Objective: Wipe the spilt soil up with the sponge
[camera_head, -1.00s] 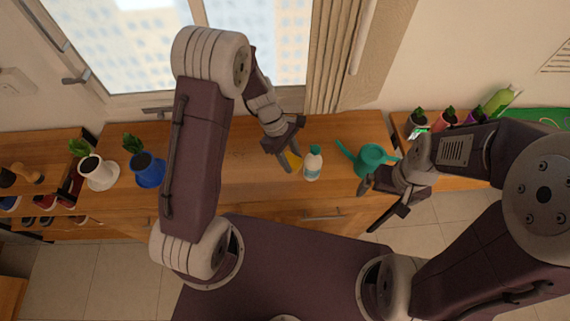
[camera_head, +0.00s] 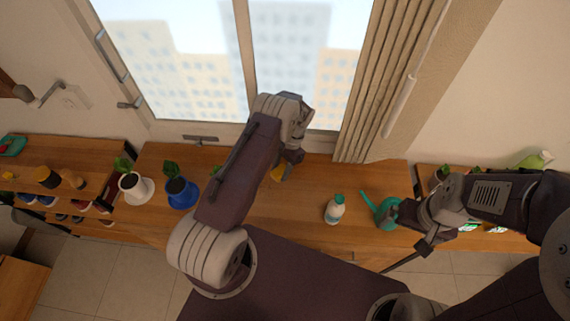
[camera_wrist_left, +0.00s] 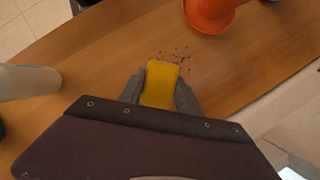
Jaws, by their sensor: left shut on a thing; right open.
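The yellow sponge (camera_wrist_left: 160,86) is pinched between the fingers of my left gripper (camera_wrist_left: 172,92) in the left wrist view. A small part of the sponge (camera_head: 278,174) shows beside my left gripper (camera_head: 287,167) in the head view, over the wooden counter near the window. The spilt soil (camera_wrist_left: 178,54) is a scatter of dark crumbs on the counter, right at the sponge's far edge. I cannot tell whether the sponge presses on the wood. My right gripper (camera_head: 412,234) is open and empty, near the teal watering can at the counter's front edge.
An orange pot (camera_wrist_left: 209,12) stands just beyond the soil. A white bottle with a teal cap (camera_head: 335,209) and the teal watering can (camera_head: 381,208) stand to the right. White (camera_head: 135,188) and blue (camera_head: 180,192) potted plants stand left. The counter between sponge and bottle is clear.

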